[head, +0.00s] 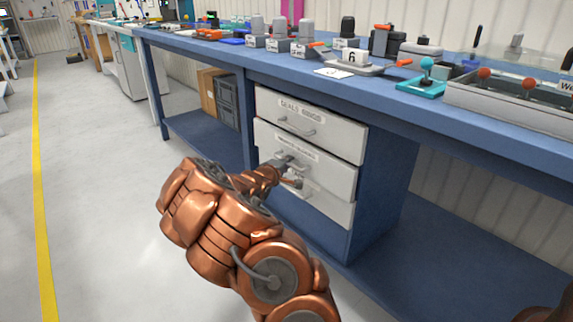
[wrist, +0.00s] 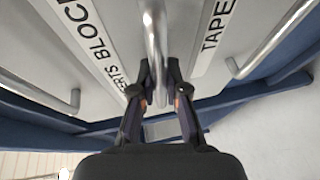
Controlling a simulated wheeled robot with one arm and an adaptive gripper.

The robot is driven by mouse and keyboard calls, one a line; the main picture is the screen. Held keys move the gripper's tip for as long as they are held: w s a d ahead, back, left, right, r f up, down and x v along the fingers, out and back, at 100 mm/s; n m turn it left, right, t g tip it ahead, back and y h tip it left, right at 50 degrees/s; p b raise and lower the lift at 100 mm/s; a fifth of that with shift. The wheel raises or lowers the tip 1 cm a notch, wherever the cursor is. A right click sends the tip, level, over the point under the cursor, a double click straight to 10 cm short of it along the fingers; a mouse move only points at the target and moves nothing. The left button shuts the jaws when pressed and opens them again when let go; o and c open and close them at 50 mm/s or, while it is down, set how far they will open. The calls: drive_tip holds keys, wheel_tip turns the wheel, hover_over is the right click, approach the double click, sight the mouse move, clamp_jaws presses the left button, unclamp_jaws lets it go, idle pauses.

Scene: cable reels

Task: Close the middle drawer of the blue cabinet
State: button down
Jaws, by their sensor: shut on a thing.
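The blue cabinet (head: 383,180) stands under the bench with three pale drawers stacked in it. The middle drawer (head: 335,179) has a label partly reading "ERTS BLOCK" (wrist: 95,45) in the wrist view. Its front looks close to the fronts above and below; I cannot tell exactly how far out it sits. My gripper (wrist: 160,88) is shut on the middle drawer's metal bar handle (wrist: 154,45), which runs between the two dark fingers. In the head view my gripper (head: 287,170) is at the middle drawer front, and my copper arm hides part of the lower drawers.
The top drawer (head: 335,140) is above and the bottom drawer (head: 328,207), labelled "TAPE" in the wrist view, is below. The blue bench (head: 225,50) carries tools and small parts. The floor to the left is clear.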

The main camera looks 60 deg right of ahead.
drive_tip(key=shift+s+d+b, duration=0.15)
drive_tip(key=shift+d+b, duration=0.15)
drive_tip(key=shift+d, duration=0.2)
drive_tip(key=shift+s+d+b, duration=0.15)
drive_tip(key=shift+d+b, duration=0.1)
drive_tip(key=shift+d, duration=0.25)
drive_tip(key=shift+r, duration=0.1)
drive_tip(key=c, duration=1.2)
unclamp_jaws()
drive_tip(key=v, duration=1.2)
